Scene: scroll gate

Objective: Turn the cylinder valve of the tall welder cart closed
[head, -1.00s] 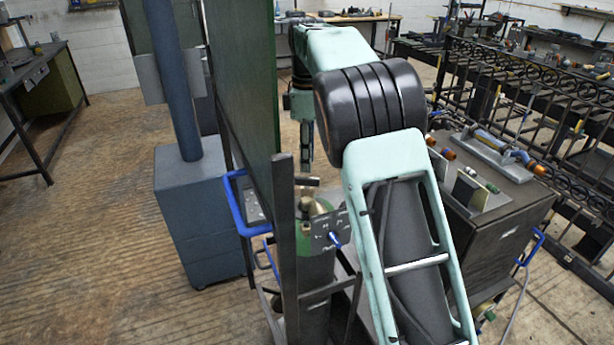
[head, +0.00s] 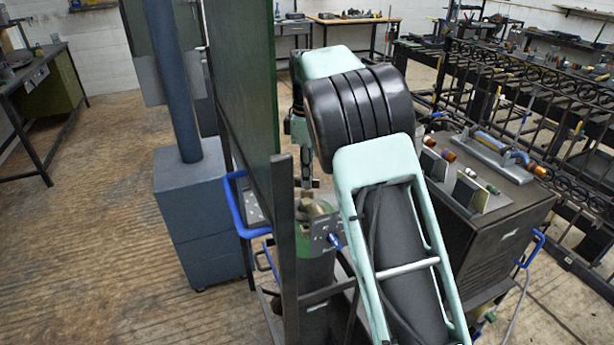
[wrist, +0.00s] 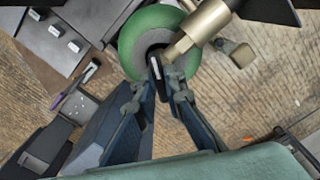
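The green gas cylinder (head: 312,240) stands upright on the cart behind a dark post. Its brass valve (head: 308,204) is on top, partly hidden in the head view. In the wrist view the green cylinder top (wrist: 130,42) and brass valve body (wrist: 195,32) show clearly. A dark bar handle (wrist: 158,72) with a pale face sits at the end of the brass body. My gripper (wrist: 156,82) points down, its two fingertips on either side of this handle. The fingers look open, with a small gap visible; contact is unclear. In the head view my gripper (head: 308,182) is directly above the valve.
A tall green panel (head: 245,90) stands close left of the valve, with a dark post (head: 285,240) in front. A metal plate (head: 327,232) is beside the cylinder. A dark welder box (head: 500,240) stands right. Open floor (head: 100,220) lies left.

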